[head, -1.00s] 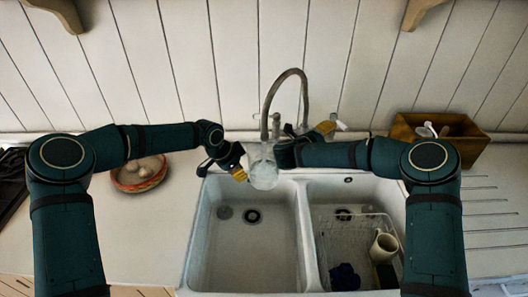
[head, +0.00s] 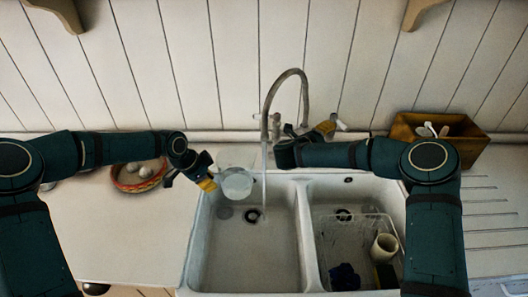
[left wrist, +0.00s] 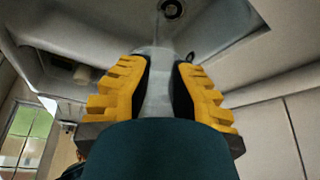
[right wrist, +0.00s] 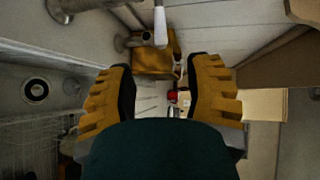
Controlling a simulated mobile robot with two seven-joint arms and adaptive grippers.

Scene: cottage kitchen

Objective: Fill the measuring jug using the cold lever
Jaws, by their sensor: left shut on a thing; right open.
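The clear measuring jug (head: 236,184) is over the left basin, left of the tap's falling water stream (head: 264,178). A pale round surface shows inside it; the water level is hard to read. My left gripper (head: 208,185) is shut on the jug, which also shows between its yellow fingers in the left wrist view (left wrist: 158,90). The tap (head: 291,72) has a tall curved spout. My right gripper (head: 328,127) is open beside the right-hand white lever (head: 341,125). In the right wrist view that lever (right wrist: 160,28) lies beyond the fingertips, apart from them.
The white double sink (head: 193,262) has a wire rack with a cream mug (head: 384,247) in its right basin. A wooden box (head: 465,140) with utensils stands at the right. A patterned bowl (head: 120,185) with round items stands left. The left counter front is clear.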

